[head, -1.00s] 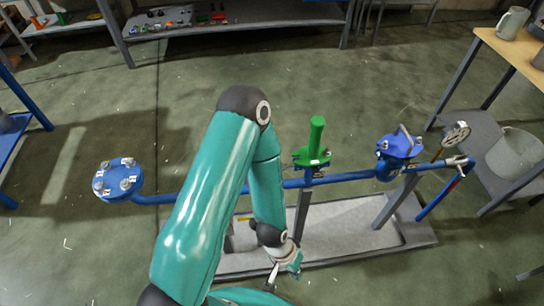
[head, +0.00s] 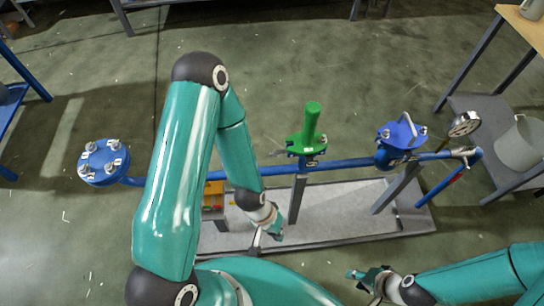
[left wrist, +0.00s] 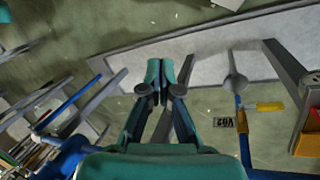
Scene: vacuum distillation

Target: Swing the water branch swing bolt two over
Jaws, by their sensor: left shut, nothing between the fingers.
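Blue pipework crosses the head view with a round blue flange (head: 104,162) at its left end, carrying several pale bolts. A blue capped fitting (head: 401,132) with bolts and a raised handle sits on the right part of the pipe. I cannot tell which bolt is the water branch swing bolt two. My left gripper (head: 276,234) hangs over the tray, below and apart from the pipe. It is shut and empty in the left wrist view (left wrist: 160,68). My right gripper (head: 363,277) is low in the head view, apart from the pipework; its finger opening is unclear.
A green valve (head: 308,133) stands mid-pipe. A pressure gauge (head: 464,124) is near the right end. Posts rise from the grey tray (head: 340,223). A shelf with a bucket (head: 522,147) stands at right. An orange-fronted box (head: 213,195) is partly behind my left arm.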

